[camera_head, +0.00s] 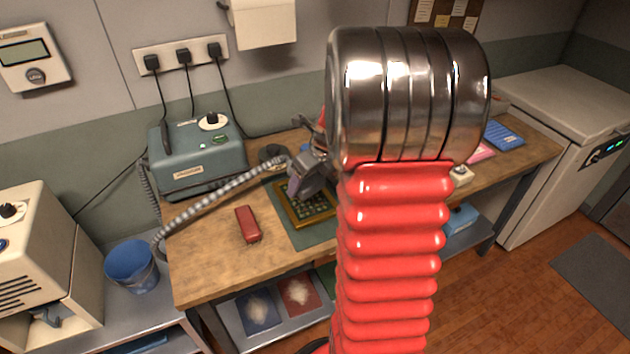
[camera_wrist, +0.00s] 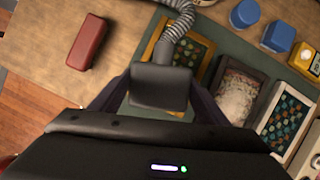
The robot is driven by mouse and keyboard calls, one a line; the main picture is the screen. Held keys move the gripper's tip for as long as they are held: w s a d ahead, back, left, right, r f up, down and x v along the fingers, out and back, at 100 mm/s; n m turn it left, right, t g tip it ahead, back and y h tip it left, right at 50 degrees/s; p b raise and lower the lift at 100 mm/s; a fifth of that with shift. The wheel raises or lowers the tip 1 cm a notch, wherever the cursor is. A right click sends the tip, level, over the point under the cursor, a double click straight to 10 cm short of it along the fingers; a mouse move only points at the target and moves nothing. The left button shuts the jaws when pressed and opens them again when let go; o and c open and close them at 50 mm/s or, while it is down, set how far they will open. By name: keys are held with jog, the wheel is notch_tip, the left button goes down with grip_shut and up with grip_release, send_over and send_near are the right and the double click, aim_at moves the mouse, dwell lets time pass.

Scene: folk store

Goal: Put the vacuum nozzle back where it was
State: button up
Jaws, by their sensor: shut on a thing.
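The vacuum nozzle (camera_wrist: 160,88) is a dark grey block on the end of a ribbed grey hose (camera_wrist: 180,20). My gripper (camera_wrist: 160,100) is shut on it, with one dark finger on each side. In the head view my gripper (camera_head: 312,176) is over the workbench, above a gold-framed tray (camera_head: 291,217), partly hidden by my red arm. The hose (camera_head: 215,197) arcs from the bench's left end up to the nozzle. A teal machine box (camera_head: 197,165) with a dial stands at the back left. A dark ring-shaped thing (camera_head: 272,151) sits beside it; I cannot tell what it is.
A red block (camera_head: 248,224) lies on the bench (camera_head: 207,262) left of the green mat (camera_head: 318,238). The wrist view shows more framed trays (camera_wrist: 290,115), blue containers (camera_wrist: 245,13) and a yellow item (camera_wrist: 303,57) on the right. Bare wood surrounds the red block.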

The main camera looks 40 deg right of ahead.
jog(key=w+a+n+g, duration=0.2)
jog(key=a+n+g, duration=0.1)
jog(key=a+n, duration=0.6)
jog(key=w+a+f+n+g, duration=0.1)
jog(key=w+a+n+g, duration=0.2)
jog(key=a+n, duration=0.6)
jog(key=w+a+f+n+g, duration=0.1)
jog(key=w+a+n+g, duration=0.1)
jog(key=a+n, duration=0.8)
jog(key=w+n, duration=0.1)
jog(key=n, duration=0.6)
jog(key=shift+w+g, duration=0.25)
jog(key=shift+g, duration=0.15)
